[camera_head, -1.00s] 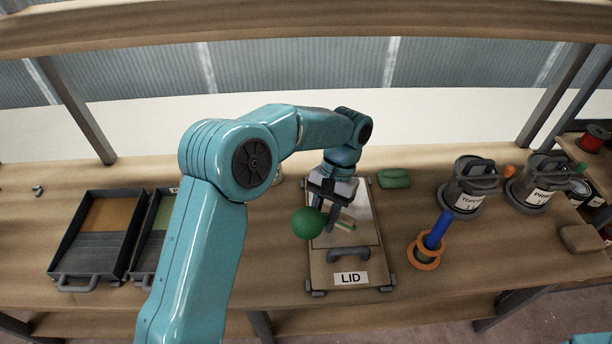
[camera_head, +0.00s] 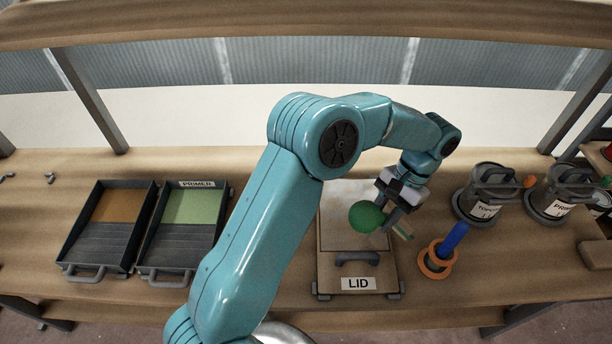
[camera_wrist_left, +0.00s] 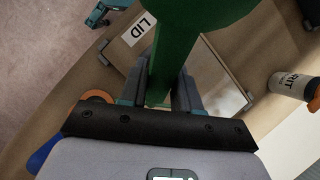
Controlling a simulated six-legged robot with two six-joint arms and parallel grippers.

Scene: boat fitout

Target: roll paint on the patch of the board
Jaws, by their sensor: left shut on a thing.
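The board marked LID (camera_head: 357,284) lies flat on the bench, with a pale grey patch (camera_head: 345,200) on its upper part and a dark handle below. My left gripper (camera_head: 391,214) is over the board's right side, shut on a green tool. The tool's round green end (camera_head: 367,216) points left, and a thin pale part (camera_head: 404,231) sticks out to the right. In the left wrist view the green tool (camera_wrist_left: 178,45) fills the space between the fingers (camera_wrist_left: 160,92). I cannot tell whether the tool touches the board. My right gripper is out of view.
At left are a tray with brown paint (camera_head: 107,252) and a PRIMER tray with green paint (camera_head: 183,252). Lidded tins (camera_head: 486,195) (camera_head: 552,194) stand farther right.

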